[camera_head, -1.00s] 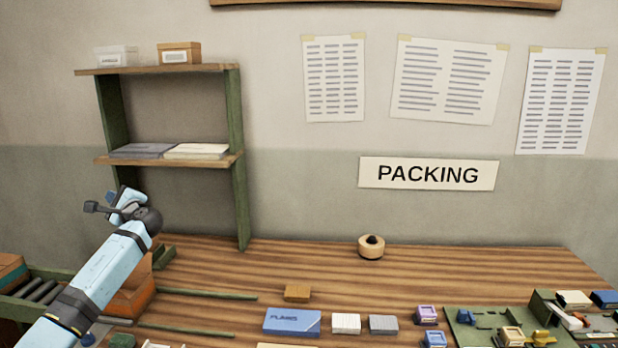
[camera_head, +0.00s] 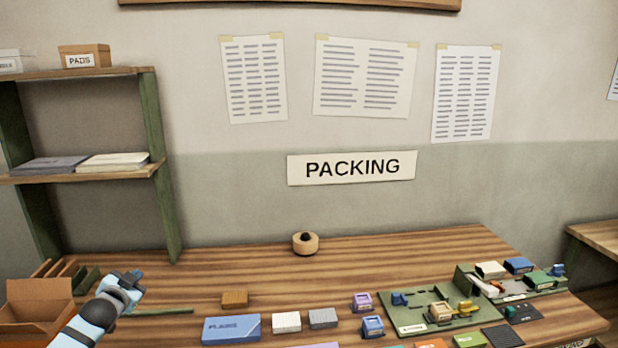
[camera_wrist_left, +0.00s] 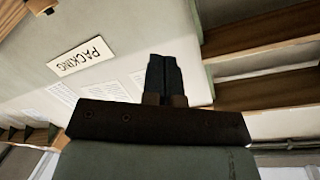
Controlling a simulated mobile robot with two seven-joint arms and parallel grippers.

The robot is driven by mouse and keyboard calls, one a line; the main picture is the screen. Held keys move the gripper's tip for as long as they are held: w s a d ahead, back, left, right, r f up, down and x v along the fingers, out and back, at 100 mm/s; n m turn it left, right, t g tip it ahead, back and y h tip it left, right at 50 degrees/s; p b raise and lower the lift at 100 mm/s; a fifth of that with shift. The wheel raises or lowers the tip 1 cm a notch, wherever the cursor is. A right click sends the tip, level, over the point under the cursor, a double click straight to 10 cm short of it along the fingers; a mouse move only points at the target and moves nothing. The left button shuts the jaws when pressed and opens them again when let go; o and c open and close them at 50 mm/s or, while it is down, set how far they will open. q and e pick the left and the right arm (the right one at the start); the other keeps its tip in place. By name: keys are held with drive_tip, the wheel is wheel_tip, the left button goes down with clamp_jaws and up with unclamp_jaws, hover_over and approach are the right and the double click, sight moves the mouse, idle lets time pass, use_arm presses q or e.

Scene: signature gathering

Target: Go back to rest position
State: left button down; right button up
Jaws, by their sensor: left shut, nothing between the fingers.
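My left gripper (camera_head: 132,280) is at the lower left in the head view, above the left part of the wooden table (camera_head: 400,262). In the left wrist view its two dark fingers (camera_wrist_left: 164,75) are together, with nothing between them. Its arm comes in from the lower left edge, beside an open cardboard box (camera_head: 40,292). My right gripper is in neither view now.
A green shelf unit (camera_head: 152,125) stands behind the left end. A tape roll (camera_head: 305,244), a blue box (camera_head: 231,329) and small blocks lie on the table. Green trays (camera_head: 408,318) with stampers are at the right.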

use_arm(q)
drive_tip(key=s+d+f+g+h, duration=0.3)
drive_tip(key=s+d+f+h, duration=0.1)
drive_tip(key=s+d+f, duration=1.5)
drive_tip(key=s+d+f+n+g, duration=0.1)
drive_tip(key=s+d, duration=0.5)
drive_tip(key=s, duration=0.4)
drive_tip(key=s+d+f+n+g+h, duration=0.1)
drive_tip(key=s+d+f, duration=0.1)
drive_tip(key=s+d, duration=0.5)
drive_tip(key=s, duration=0.3)
drive_tip(key=shift+s+p, duration=0.4)
